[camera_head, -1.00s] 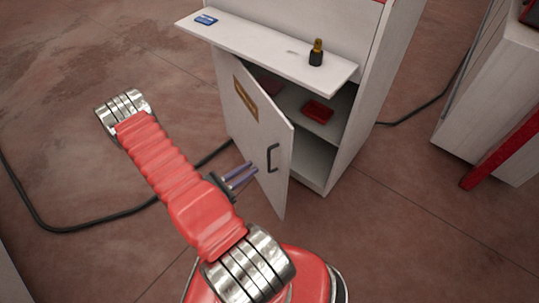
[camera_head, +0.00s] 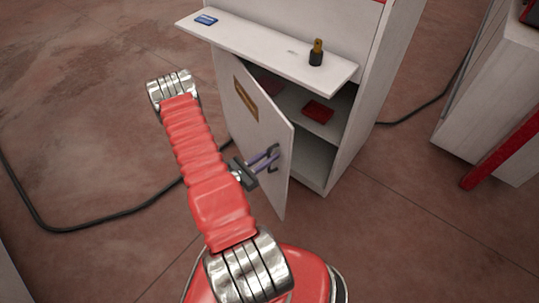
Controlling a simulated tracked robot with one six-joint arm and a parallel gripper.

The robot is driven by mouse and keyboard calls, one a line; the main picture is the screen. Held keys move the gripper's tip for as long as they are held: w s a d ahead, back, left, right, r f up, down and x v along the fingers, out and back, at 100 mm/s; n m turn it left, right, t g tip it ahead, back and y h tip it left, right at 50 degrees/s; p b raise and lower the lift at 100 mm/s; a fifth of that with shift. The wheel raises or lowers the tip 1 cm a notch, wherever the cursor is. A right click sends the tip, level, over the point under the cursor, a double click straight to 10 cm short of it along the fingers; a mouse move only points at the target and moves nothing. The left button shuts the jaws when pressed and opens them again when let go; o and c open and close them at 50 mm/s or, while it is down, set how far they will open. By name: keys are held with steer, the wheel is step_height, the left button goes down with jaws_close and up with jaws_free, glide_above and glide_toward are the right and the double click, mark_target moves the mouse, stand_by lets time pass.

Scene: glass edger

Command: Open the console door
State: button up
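The console (camera_head: 345,150) is a white cabinet with a sloping shelf. Its white door (camera_head: 262,120) stands partly open, hinged at the left, with the inside showing to its right. A dark bar handle (camera_head: 273,168) is near the door's right edge, and a tan label (camera_head: 246,99) is higher up. My gripper (camera_head: 273,156) is at the handle, its two thin fingers apart and overlapping the handle's middle in the picture. Part of the handle is hidden behind the fingers. I cannot tell whether they touch it or are around it.
A dark bottle with a gold cap (camera_head: 316,54) and a blue item (camera_head: 206,20) are on the sloping shelf (camera_head: 270,52). A red box (camera_head: 318,111) lies inside the console. A black cable (camera_head: 95,226) runs over the floor at left. Another cabinet (camera_head: 490,110) stands at right.

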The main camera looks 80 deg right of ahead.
steer(key=shift+s, duration=0.1)
steer(key=shift+c, duration=0.2)
jaws_close()
